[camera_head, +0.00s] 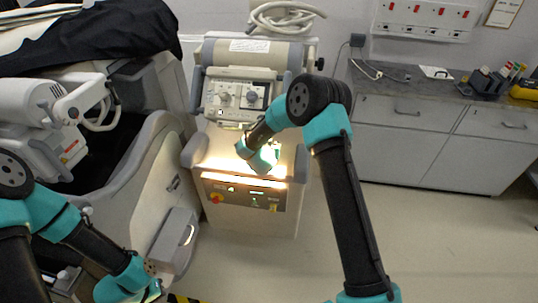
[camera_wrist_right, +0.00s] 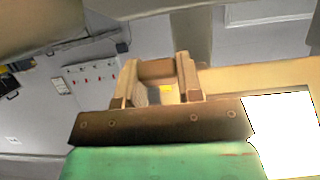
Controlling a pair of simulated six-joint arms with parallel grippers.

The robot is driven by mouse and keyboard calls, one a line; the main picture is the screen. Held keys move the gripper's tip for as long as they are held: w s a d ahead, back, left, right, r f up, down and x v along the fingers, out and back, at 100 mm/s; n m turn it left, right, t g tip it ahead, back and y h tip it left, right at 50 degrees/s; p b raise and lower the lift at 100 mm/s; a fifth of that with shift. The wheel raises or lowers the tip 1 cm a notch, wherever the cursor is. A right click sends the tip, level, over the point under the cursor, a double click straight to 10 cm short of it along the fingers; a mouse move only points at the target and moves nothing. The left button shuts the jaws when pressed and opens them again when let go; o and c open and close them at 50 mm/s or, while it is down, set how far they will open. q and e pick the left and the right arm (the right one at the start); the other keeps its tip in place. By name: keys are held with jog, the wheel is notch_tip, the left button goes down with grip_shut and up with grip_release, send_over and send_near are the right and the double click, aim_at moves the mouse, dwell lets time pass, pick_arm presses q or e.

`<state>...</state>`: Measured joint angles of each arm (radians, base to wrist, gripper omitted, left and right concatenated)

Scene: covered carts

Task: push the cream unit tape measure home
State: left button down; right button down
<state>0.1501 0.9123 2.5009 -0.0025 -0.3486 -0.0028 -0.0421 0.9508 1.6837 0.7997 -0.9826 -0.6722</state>
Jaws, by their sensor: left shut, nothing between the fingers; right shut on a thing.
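The cream unit (camera_head: 232,167) stands in the middle of the head view, with a control panel above a brightly lit ledge. My right arm reaches over this ledge; its teal hand hides the fingertips there. In the right wrist view my right gripper (camera_wrist_right: 158,72) is shut on a small grey and yellow thing (camera_wrist_right: 166,89), mostly hidden by the fingers. I cannot tell whether this is the tape measure, and no tape measure shows clearly elsewhere on the unit. My left gripper (camera_head: 154,291) is shut and empty at the bottom left, partly cut off by the frame edge.
A coiled pale hose (camera_head: 285,17) lies on top of the unit. A large cream machine (camera_head: 150,170), partly under a black cover (camera_head: 95,35), stands close on the left. A grey cabinet (camera_head: 415,135) with tools on its counter stands at right. The floor between is clear.

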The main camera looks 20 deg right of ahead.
jog(key=shift+w+r, duration=0.1)
jog(key=shift+r, duration=0.05)
jog(key=c, duration=0.8)
grip_release()
jog(key=shift+o, duration=0.2)
jog(key=v, duration=1.7)
jog(key=shift+s, duration=0.2)
jog(key=shift+a, duration=0.15)
jog(key=shift+c, duration=0.3)
